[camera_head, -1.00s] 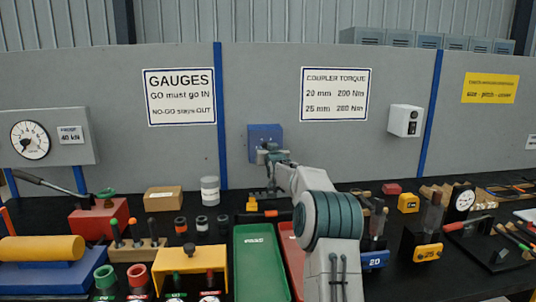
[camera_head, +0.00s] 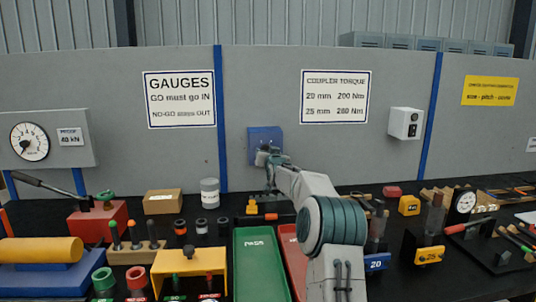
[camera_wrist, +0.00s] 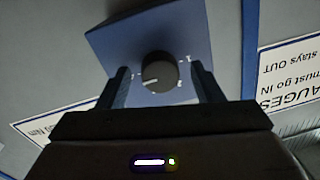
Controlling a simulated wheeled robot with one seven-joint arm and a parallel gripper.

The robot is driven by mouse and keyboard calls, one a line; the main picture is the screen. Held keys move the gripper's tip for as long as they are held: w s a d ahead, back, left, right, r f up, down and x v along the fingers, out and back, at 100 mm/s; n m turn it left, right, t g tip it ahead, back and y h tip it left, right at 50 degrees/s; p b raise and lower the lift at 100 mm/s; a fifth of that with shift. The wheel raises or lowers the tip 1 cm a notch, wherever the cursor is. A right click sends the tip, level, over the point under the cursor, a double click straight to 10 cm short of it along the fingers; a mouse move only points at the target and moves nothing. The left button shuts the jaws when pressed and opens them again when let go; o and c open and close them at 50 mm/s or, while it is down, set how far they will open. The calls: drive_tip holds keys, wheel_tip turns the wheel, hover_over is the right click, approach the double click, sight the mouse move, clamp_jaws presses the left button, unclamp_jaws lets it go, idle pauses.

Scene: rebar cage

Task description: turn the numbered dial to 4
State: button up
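The numbered dial is a dark round knob (camera_wrist: 159,70) with a white pointer mark, on a blue plate (camera_wrist: 150,40) in the wrist view. The pointer mark lies toward the left of the picture. Small white marks surround the knob, too blurred to read surely. My gripper (camera_wrist: 163,82) is open, with one finger on each side of the knob and a visible gap to each. In the head view the blue plate (camera_head: 264,134) is on the grey wall, and my gripper (camera_head: 266,157) is at its lower part, hiding the knob.
A white box (camera_head: 404,123) is on the wall to the right, and a round gauge (camera_head: 30,141) is at far left. Below, the black bench holds a green tray (camera_head: 259,264), a white jar (camera_head: 209,192), a cardboard box (camera_head: 162,201) and several tools.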

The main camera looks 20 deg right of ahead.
drive_tip(key=shift+s+r, duration=0.1)
drive_tip(key=b+v, duration=0.2)
drive_tip(key=v, duration=1.1)
drive_tip(key=shift+s, duration=0.3)
drive_tip(key=shift+a, duration=0.25)
drive_tip(key=s+a+f+n+g+y+p, duration=0.2)
drive_tip(key=s+a+g+p, duration=0.3)
drive_tip(key=s+a, duration=0.6)
drive_tip(key=s+a+f+n+g+p, duration=0.1)
drive_tip(key=s+a+f+g+p, duration=0.1)
drive_tip(key=s, duration=0.8)
drive_tip(key=s+a+f+n+g+y+p, duration=0.1)
drive_tip(key=s+a+g, duration=0.3)
drive_tip(key=s, duration=0.6)
drive_tip(key=s+a+f+g+p, duration=0.2)
drive_tip(key=s+a+g+p, duration=0.1)
drive_tip(key=s, duration=0.7)
drive_tip(key=shift+s+a+f+n+g+y+p, duration=0.4)
drive_tip(key=shift+a, duration=0.3)
